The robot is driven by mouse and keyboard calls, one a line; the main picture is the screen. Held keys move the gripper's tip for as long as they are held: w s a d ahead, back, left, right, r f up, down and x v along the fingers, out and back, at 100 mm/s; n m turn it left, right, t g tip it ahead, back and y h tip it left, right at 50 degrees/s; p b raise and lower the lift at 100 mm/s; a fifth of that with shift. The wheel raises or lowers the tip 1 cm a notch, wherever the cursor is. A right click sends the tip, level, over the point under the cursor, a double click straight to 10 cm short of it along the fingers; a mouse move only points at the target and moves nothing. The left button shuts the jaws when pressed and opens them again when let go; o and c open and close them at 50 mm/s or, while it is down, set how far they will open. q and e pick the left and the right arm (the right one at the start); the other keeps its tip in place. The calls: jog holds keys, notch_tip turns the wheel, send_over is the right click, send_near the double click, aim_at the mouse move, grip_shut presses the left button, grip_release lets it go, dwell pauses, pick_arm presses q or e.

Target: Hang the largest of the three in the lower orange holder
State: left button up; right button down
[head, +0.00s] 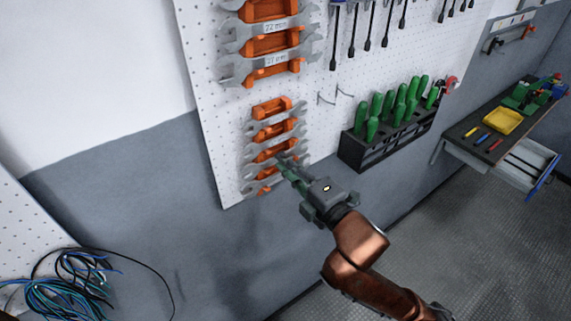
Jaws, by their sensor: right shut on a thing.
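The lower orange holder (271,105) is fixed to the white pegboard and carries several silver open-ended wrenches (259,138) stacked one above another. My right gripper (284,164) reaches in from the lower right, with its fingertips at the right part of the holder's lower slots. It is shut on a wrench there, mostly hidden by the fingers. I cannot tell whether that wrench is seated in its slot. An upper orange holder (271,43) with larger wrenches and size labels hangs above. My left gripper is not in view.
A black rack (352,153) of green-handled screwdrivers (373,119) sits right of the holder, close to my right arm. Long-shafted tools hang above it. A workbench with a yellow tray (503,121) stands far right. Coiled cables (72,284) lie at lower left.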

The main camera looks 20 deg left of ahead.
jog(key=c, duration=1.8)
grip_release()
jog(key=shift+c, duration=0.2)
jog(key=shift+d, duration=0.1)
